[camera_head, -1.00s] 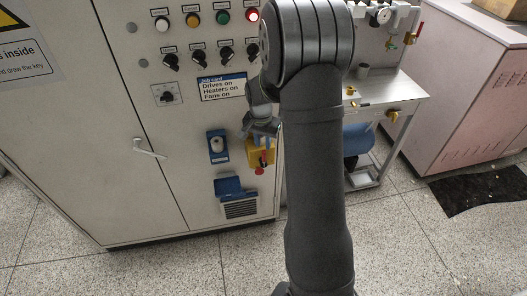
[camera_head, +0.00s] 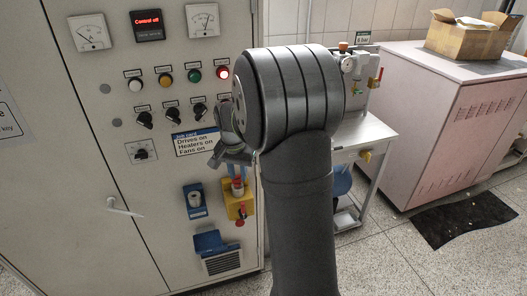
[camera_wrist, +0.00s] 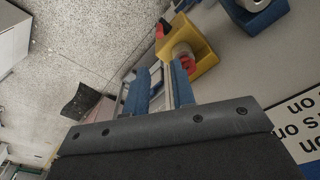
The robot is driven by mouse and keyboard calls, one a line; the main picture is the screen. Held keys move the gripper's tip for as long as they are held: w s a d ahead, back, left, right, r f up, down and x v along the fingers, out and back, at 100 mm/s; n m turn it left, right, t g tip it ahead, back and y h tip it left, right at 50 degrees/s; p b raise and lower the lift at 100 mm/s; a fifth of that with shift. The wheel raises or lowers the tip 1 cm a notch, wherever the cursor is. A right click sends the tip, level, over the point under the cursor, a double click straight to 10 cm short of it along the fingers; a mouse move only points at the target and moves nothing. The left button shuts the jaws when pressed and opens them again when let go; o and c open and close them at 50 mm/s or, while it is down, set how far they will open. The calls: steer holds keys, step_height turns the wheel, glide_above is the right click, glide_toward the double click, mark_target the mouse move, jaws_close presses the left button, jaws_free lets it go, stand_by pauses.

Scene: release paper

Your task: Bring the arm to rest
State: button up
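My gripper (camera_head: 236,168) hangs in front of the grey cabinet, just above a yellow box (camera_head: 229,207) with a red part. In the wrist view, the two blue-tipped fingers of my gripper (camera_wrist: 160,88) stand apart with a gap between them, and I see nothing held. The yellow box (camera_wrist: 205,53) and its red and white part show just beyond the fingertips, seemingly apart from them. My dark arm covers part of the cabinet's right edge and the bench behind.
The cabinet front (camera_head: 90,150) carries knobs, lamps, meters and a job card (camera_head: 196,142). A blue holder (camera_head: 195,201) and a blue tray (camera_head: 216,242) sit beside and below the yellow box. A metal bench (camera_head: 368,133) and pink cabinet (camera_head: 455,130) stand right. Speckled floor lies open.

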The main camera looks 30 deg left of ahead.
steer(key=f, duration=0.5)
steer(key=w+f, duration=0.1)
steer(key=f, duration=1.1)
steer(key=shift+w+f, duration=0.15)
steer(key=shift+w, duration=0.05)
steer(key=shift+w+d+g+y, duration=0.25)
steer(key=shift+g+y, duration=0.15)
steer(key=shift+g, duration=0.1)
steer(key=shift+r, duration=0.2)
step_height(320, 180, up, 17)
steer(key=d, duration=0.2)
steer(key=m+t+h, duration=0.2)
steer(key=m+h, duration=0.2)
steer(key=h, duration=0.1)
glide_above(245, 213)
steer(key=d, duration=0.4)
step_height(245, 213, down, 8)
steer(key=shift+w+a, duration=0.15)
stand_by(0.7)
stand_by(2.2)
